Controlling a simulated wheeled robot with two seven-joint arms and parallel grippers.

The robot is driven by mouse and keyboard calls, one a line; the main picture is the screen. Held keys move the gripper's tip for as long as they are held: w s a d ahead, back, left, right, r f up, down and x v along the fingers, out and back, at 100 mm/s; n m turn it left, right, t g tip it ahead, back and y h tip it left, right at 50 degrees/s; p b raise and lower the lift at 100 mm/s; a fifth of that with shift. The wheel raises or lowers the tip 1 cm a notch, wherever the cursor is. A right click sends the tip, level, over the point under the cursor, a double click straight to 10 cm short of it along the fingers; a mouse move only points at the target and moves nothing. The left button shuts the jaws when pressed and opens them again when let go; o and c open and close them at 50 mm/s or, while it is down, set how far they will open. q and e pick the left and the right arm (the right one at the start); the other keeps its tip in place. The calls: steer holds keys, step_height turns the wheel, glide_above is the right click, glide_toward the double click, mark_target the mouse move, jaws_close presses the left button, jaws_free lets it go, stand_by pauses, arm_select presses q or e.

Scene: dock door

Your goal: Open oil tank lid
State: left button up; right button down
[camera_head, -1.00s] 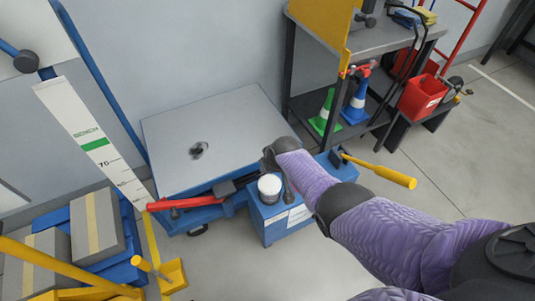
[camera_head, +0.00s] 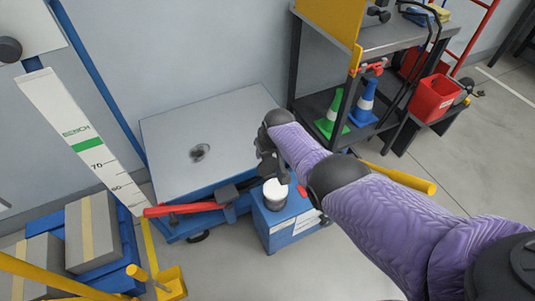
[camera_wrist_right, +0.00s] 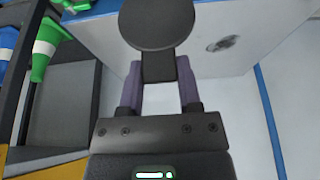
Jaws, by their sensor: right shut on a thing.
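The oil tank looks to be the blue box (camera_head: 285,233) with white labels, standing beside the grey-topped platform. A round white-topped, dark-rimmed fitting (camera_head: 275,194) shows on its top. My right arm comes in from the right, and its gripper (camera_head: 268,165) is over the tank's far edge, just above and behind that fitting. In the wrist view the right gripper (camera_wrist_right: 158,85) is shut on the stem of a dark round disc (camera_wrist_right: 157,25), which looks like a lid. Whether the disc touches the tank cannot be told. My left gripper is out of view.
The platform (camera_head: 210,130) with a red lever (camera_head: 185,209) is left of the tank. Behind right stands a dark shelf with a green cone (camera_head: 331,115) and a blue cone (camera_head: 363,105). A yellow handle (camera_head: 405,178) lies behind my arm. Grey boxes (camera_head: 92,230) are at left.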

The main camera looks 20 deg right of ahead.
steer(key=shift+w+r, duration=0.15)
steer(key=shift+w, duration=0.05)
steer(key=c, duration=0.7)
jaws_free()
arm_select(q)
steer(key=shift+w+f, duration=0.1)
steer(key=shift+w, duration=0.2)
arm_select(e)
steer(key=o, duration=0.4)
steer(key=shift+s, duration=0.1)
arm_select(q)
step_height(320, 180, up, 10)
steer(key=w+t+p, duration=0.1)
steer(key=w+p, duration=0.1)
steer(key=p, duration=0.8)
steer(key=shift+p, duration=0.3)
arm_select(e)
steer(key=v, duration=0.9)
steer(key=shift+s+r, duration=0.15)
steer(key=shift+r, duration=0.15)
